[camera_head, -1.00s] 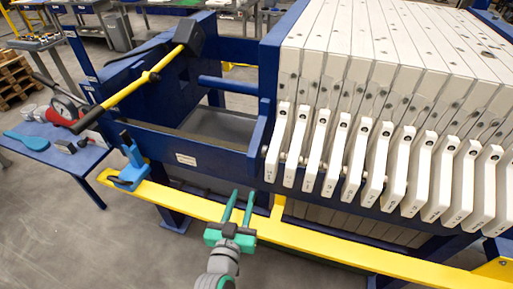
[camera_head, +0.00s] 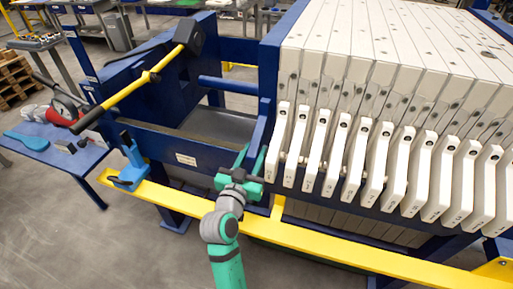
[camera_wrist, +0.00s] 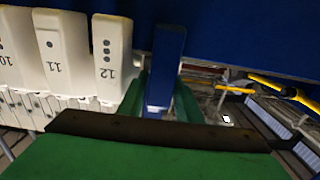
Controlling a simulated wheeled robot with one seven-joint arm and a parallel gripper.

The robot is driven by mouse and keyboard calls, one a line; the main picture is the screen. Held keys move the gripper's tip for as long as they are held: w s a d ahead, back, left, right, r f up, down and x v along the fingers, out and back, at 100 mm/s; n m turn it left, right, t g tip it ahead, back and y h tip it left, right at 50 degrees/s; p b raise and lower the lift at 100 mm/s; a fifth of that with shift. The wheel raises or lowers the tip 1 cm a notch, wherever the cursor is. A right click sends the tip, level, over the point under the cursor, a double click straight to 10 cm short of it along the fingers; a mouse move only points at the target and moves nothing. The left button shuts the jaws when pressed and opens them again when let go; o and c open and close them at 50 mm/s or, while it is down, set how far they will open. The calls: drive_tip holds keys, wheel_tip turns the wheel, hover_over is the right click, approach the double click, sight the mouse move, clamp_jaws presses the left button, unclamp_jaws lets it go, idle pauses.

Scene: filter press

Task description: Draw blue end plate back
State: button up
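The blue end plate (camera_head: 270,70) stands upright against the left end of the white plate stack. Its blue handle (camera_head: 259,132) juts out toward me and also shows in the wrist view (camera_wrist: 166,68), to the right of the white plate handle marked 12 (camera_wrist: 110,52). My gripper (camera_head: 252,162) is at this blue handle. Its green fingers are spread, one on each side of the handle, also seen in the wrist view (camera_wrist: 163,98). I cannot tell whether either finger touches it.
White filter plates (camera_head: 370,45) with a row of handles stand close on the right. A yellow rail (camera_head: 320,237) runs along the press front below my gripper. A yellow-handled lever (camera_head: 130,88) is at upper left. Left of the end plate is an open gap (camera_head: 215,122).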

drive_tip(key=shift+x, duration=1.3)
drive_tip(key=shift+c, duration=0.3)
clamp_jaws()
